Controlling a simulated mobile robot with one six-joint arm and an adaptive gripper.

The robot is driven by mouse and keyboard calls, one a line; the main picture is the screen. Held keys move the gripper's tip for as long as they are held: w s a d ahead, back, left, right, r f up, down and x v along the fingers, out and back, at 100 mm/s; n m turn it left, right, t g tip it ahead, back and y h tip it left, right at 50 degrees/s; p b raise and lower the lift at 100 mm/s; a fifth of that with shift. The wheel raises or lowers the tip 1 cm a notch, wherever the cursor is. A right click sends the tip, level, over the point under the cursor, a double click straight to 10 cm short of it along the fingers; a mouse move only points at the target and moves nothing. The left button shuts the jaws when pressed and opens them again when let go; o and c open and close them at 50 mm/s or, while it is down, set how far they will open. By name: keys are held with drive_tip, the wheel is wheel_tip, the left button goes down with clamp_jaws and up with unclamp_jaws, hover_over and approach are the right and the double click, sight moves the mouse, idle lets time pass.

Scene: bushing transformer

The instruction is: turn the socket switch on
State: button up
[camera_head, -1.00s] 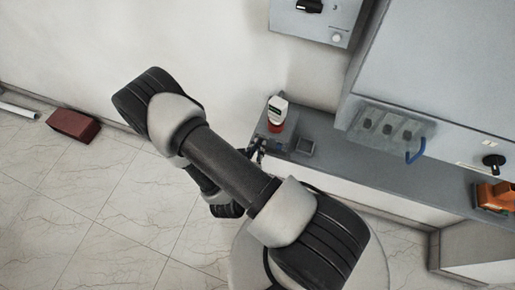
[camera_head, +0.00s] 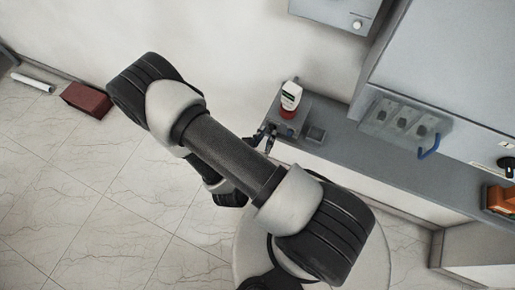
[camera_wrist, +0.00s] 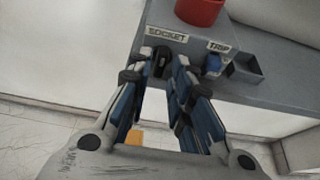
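The socket switch (camera_wrist: 162,61) is a dark knob under a white SOCKET label on the front of a grey control box (camera_wrist: 230,42). My gripper (camera_wrist: 163,64) is in front of it, fingers parted, one tip on each side of the knob. I see no clear contact. A blue knob (camera_wrist: 213,65) under a TRIP label is just right of my right finger. In the head view, my gripper (camera_head: 266,138) is at the front of the box (camera_head: 306,112); the knob itself is too small to make out there.
A red-based white bottle-like object (camera_head: 290,98) stands on the box. A small open tray (camera_head: 316,134) is to its right. A grey panel with several switches (camera_head: 402,122) and a blue handle (camera_head: 429,148) is further right. A dark red block (camera_head: 86,99) lies on the floor at left.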

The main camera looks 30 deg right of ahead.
drive_tip(key=v, duration=0.9)
drive_tip(key=shift+s, duration=0.2)
drive_tip(key=shift+a+r, duration=0.15)
drive_tip(key=shift+r, duration=0.1)
drive_tip(key=s+d+r+m+g+y+b, duration=0.1)
drive_tip(key=s+d+r+m+g, duration=0.1)
drive_tip(key=r+m+g, duration=0.4)
drive_tip(key=s+d+r+m+g, duration=0.1)
drive_tip(key=d+r+m+g, duration=0.15)
drive_tip(key=r+m, duration=0.6)
drive_tip(key=s+a+r+m+t+y+b, duration=0.1)
drive_tip(key=a+r+m+t+y, duration=0.1)
drive_tip(key=r+m+y, duration=0.3)
drive_tip(key=s+a+r+m+t+y, duration=0.2)
drive_tip(key=a+r+m+t+y, duration=0.1)
drive_tip(key=r+m, duration=0.3)
drive_tip(key=shift+s+a+r+y+b, duration=0.35)
drive_tip(key=shift+a+r+y, duration=0.4)
drive_tip(key=shift+r+y, duration=0.2)
